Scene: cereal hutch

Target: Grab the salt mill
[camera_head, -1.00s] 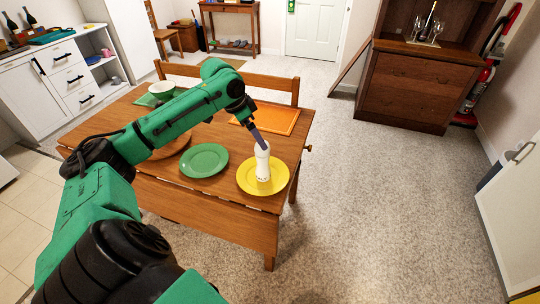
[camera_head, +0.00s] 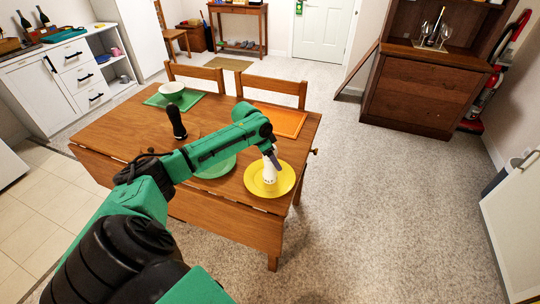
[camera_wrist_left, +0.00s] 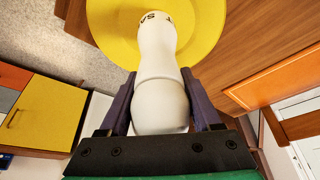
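The salt mill (camera_head: 268,173) is white and stands on the yellow plate (camera_head: 286,181) at the table's right end. In the left wrist view the mill (camera_wrist_left: 160,85) lies between the two fingers of my left gripper (camera_wrist_left: 160,78), its lettered lower part over the plate. My left gripper (camera_head: 272,156) reaches the mill's upper part from above and hides its top in the head view. The fingers lie close along both sides; I cannot tell whether they press on it. My right gripper is out of view.
The wooden table (camera_head: 120,128) also holds a dark mill (camera_head: 177,122), a green plate (camera_head: 217,169) partly under my arm, an orange mat (camera_head: 283,122) and a white bowl (camera_head: 171,91). Chairs stand behind it. The carpet to the right is clear.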

